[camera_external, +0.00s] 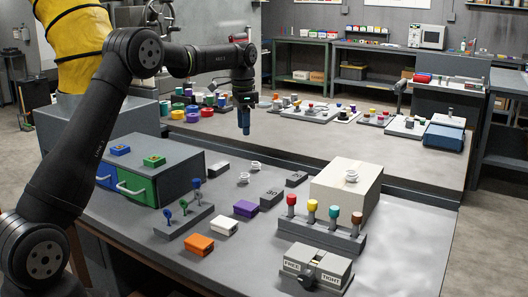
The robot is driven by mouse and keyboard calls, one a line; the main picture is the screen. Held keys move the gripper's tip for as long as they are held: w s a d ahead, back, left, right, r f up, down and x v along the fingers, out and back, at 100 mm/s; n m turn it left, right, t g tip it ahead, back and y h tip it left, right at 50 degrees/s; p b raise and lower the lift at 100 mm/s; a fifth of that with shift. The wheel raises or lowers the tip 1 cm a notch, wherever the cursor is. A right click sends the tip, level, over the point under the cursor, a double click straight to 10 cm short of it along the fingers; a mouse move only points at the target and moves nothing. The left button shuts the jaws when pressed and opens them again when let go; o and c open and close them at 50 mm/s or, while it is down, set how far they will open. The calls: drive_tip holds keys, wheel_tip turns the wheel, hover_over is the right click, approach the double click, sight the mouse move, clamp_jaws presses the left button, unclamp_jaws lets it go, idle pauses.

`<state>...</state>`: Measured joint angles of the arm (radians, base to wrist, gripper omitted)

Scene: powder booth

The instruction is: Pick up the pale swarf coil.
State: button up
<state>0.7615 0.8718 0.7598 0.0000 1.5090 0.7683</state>
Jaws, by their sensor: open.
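Two small whitish coils lie on the grey bench near its middle, a nearer coil (244,178) and a farther coil (256,166). A third whitish coil (351,176) sits on top of a beige box (338,199). I cannot tell by shade which is the pale swarf coil. My gripper (244,131) hangs pointing down, with blue fingers, above and apart from the two bench coils. It is open and nothing shows in it.
A drawer cabinet (180,160) stands left. Peg blocks (184,221) (320,236), small orange (199,244), white (224,226) and purple blocks (246,209), and a labelled switch box (316,268) occupy the bench. A grey divider (300,163) runs behind the coils.

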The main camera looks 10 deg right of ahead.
hover_over(244, 174)
wheel_tip(244, 174, down, 12)
drive_tip(key=shift+d+r, duration=0.1)
drive_tip(key=shift+r, duration=0.1)
drive_tip(key=shift+s+f, duration=0.15)
drive_tip(key=shift+f, duration=2.6)
drive_tip(key=c, duration=1)
